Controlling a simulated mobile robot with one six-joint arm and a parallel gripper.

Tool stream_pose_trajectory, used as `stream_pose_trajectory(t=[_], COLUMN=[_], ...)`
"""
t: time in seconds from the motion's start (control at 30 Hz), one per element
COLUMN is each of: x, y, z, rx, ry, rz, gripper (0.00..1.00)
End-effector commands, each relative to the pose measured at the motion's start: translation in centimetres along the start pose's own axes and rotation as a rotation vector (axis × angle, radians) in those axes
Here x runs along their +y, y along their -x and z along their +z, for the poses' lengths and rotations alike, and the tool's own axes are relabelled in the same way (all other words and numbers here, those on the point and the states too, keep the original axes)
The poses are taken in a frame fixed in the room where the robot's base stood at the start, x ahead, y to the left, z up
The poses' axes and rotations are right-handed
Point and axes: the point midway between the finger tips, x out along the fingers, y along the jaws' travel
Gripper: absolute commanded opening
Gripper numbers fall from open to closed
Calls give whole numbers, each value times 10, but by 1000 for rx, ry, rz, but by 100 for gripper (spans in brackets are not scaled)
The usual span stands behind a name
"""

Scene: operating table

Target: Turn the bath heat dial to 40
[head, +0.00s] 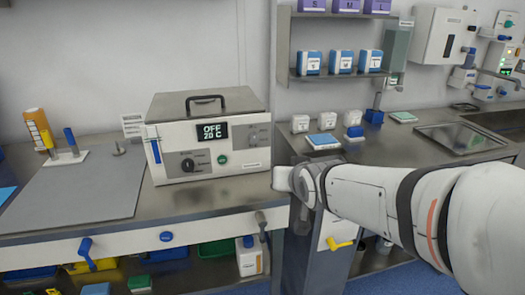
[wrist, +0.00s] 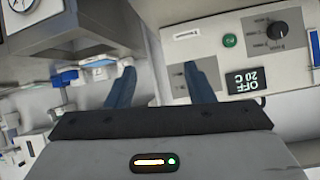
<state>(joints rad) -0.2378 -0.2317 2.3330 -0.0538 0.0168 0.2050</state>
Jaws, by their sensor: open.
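The bath is a pale box with a steel lid (head: 207,103) on the left counter. Its display (head: 212,131) reads OFF and 20 C. The black heat dial (head: 187,164) is low on its front, left of a green button (head: 222,159). In the wrist view the bath appears upside down, with the dial (wrist: 277,31) at upper right and the display (wrist: 246,83) below it. My gripper (wrist: 158,72) is open and empty, its blue fingers apart. The dial is outside the fingers, beyond the right one. In the head view the fingers cannot be made out.
A grey mat (head: 75,192) lies left of the bath. An orange-labelled bottle (head: 38,128) stands behind it. The right counter holds small boxes (head: 300,123) and a sink tray (head: 460,138). Below the left counter are bins and a blue lever (head: 86,252).

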Motion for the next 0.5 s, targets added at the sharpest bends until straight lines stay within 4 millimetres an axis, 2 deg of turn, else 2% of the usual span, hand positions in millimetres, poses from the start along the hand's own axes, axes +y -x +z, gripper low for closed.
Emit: stream_pose_trajectory(t=[0.03, 0.13, 0.3, 0.5], x=[-9, -27, -50, -58], y=[-28, -52, -69, -75], z=[6, -13, -35, -48], rx=[88, 260, 459, 541], ry=[5, -10, -33, -46], rz=[-16, -43, -81, -91], gripper=[48, 48, 48, 48])
